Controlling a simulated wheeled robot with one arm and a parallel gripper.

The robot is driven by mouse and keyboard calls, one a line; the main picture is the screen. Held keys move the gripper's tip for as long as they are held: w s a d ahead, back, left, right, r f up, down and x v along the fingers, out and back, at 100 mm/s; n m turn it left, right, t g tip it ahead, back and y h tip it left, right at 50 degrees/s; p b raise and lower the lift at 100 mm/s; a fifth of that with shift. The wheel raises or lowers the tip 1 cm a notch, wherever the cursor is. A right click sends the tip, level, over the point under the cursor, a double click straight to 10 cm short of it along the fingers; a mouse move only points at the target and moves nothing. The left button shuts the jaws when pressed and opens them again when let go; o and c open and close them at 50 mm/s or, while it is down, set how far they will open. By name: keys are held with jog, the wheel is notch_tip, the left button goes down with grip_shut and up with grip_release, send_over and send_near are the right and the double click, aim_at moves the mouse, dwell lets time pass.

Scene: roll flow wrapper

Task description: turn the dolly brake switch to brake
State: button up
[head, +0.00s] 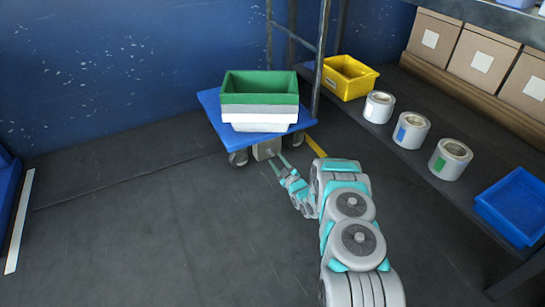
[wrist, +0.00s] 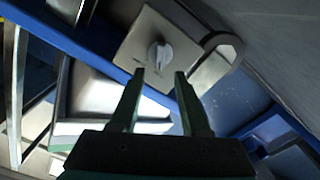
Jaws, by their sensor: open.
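The dolly (head: 211,104) has a blue deck and stands near the back wall with stacked bins on it. The knob's lettering and setting cannot be read. My gripper (head: 278,165) is low in front of the box. In the wrist view my gripper (wrist: 159,75) is open, its two fingers pointing at the knob with the tips just short of it or beside it; contact cannot be told.
A green bin (head: 260,83) tops the stack on the dolly. A caster (head: 238,158) is left of the box. A metal rack post (head: 321,60) stands behind at right. The right shelf holds a yellow bin (head: 348,78), several rolls and a blue bin (head: 514,205). Floor at left is clear.

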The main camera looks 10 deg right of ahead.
aim_at(271, 153)
jog(key=shift+b+x, duration=0.3)
jog(key=shift+x, duration=1.95)
grip_shut()
